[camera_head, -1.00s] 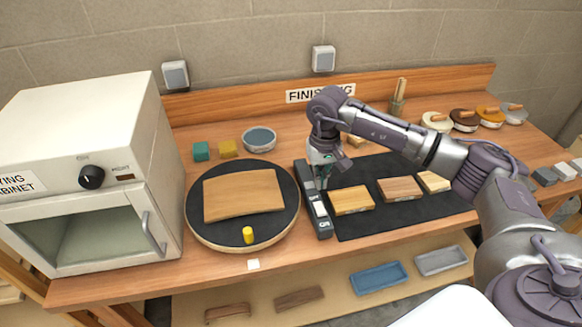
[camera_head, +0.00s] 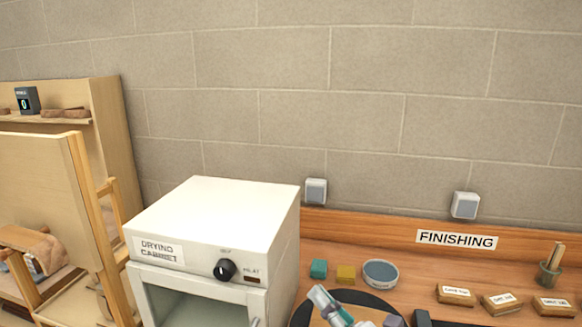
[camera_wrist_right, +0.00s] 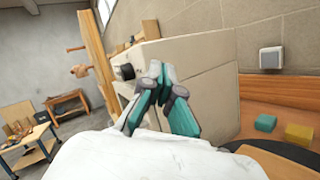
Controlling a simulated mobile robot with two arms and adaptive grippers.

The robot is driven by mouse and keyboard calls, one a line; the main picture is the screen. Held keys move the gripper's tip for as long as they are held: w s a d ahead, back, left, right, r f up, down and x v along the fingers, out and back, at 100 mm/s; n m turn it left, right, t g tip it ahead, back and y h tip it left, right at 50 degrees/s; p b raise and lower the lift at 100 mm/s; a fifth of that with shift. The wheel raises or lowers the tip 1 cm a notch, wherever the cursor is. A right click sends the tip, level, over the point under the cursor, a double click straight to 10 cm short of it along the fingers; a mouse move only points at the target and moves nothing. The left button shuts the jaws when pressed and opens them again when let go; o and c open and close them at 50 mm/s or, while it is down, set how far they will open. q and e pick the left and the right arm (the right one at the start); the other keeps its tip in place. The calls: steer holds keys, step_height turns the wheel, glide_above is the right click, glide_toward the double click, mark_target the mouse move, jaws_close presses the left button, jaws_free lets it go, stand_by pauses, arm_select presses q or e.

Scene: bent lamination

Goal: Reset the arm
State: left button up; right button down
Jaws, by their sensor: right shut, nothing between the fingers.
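My right gripper (camera_head: 328,300) shows at the bottom of the head view, in front of the round dark turntable (camera_head: 374,299). It also shows in the right wrist view (camera_wrist_right: 156,72), with its teal fingers together and nothing between them. In that view the side of the white drying cabinet (camera_wrist_right: 205,85) lies beyond the fingers. Most of the right arm is below the head view's edge. My left gripper is in neither view.
The drying cabinet (camera_head: 215,220) stands left of the gripper. Green (camera_head: 318,268) and yellow (camera_head: 346,274) blocks and a round bowl (camera_head: 380,273) sit behind the turntable. Several labelled pieces lie at right. A wooden easel-like frame (camera_head: 45,190) stands far left.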

steer(key=s+d+f+m+g+h, duration=0.25)
steer(key=d+f+m+h, duration=0.5)
steer(key=m, duration=0.55)
steer(key=s+d+f+m+g+h, duration=0.1)
steer(key=s+d+f+m+h, duration=0.2)
steer(key=d+f+m+h, duration=0.75)
steer(key=s+a+f+m+g+y, duration=0.1)
steer(key=s+f+m+g, duration=0.25)
steer(key=s, duration=0.35)
steer(key=s+a+f+m+g+y, duration=0.1)
steer(key=s+f+m+g+y, duration=0.15)
steer(key=s+m, duration=0.3)
steer(key=s+a+f+m+g+y, duration=0.1)
steer(key=s+f+m+g, duration=0.25)
steer(key=s, duration=0.45)
step_height(320, 180, down, 27)
steer(key=g+b, duration=0.1)
steer(key=b, duration=0.2)
steer(key=s+d+f+g+b, duration=0.1)
steer(key=s+d+f+b, duration=0.1)
steer(key=s+f, duration=1.5)
step_height(320, 180, down, 2)
steer(key=shift+s+d+f+h, duration=0.2)
steer(key=shift+d+h, duration=0.15)
steer(key=shift+d, duration=0.15)
